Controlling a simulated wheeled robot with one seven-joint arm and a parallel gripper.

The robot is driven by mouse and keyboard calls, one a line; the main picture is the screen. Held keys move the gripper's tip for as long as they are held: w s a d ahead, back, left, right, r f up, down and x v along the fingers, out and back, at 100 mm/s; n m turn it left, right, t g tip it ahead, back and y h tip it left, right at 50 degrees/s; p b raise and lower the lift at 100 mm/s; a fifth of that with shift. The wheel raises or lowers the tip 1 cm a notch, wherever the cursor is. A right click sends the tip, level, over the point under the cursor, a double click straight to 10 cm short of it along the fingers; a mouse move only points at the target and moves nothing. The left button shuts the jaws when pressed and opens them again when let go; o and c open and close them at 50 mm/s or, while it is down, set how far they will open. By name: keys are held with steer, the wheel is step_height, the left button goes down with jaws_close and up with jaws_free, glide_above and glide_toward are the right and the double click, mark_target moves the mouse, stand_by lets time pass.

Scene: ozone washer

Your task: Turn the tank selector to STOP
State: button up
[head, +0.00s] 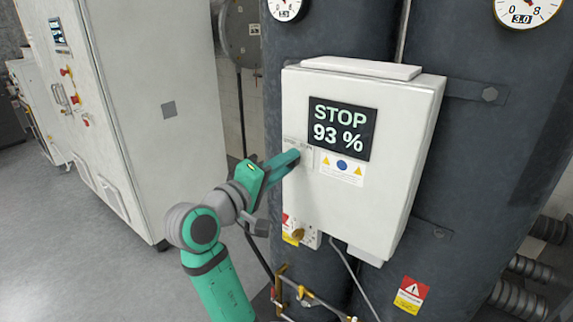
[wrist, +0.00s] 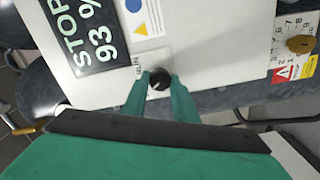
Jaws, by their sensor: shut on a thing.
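The tank selector (wrist: 159,80) is a small round black knob on the front of a white control box (head: 402,150). In the wrist view the two green fingers of my gripper (wrist: 160,84) stand on either side of the knob, shut on it. A printed label beside it is partly readable and looks like RUN. In the head view my gripper (head: 294,157) reaches the left part of the box front and hides the knob. The display (head: 341,128) reads STOP and 93 %. The knob's pointer direction is too small to tell.
A warning label (head: 342,168) sits below the display. A brass-coloured knob (head: 298,234) is on a small plate under the box, with brass pipework (head: 300,292) below. Dark tanks (head: 480,130) stand behind. A white cabinet (head: 150,100) stands left, with open floor (head: 60,240) before it.

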steer(key=shift+f, duration=0.1)
steer(key=o, duration=1.1)
steer(key=v, duration=1)
steer(key=shift+s+a, duration=0.25)
steer(key=shift+s, duration=0.05)
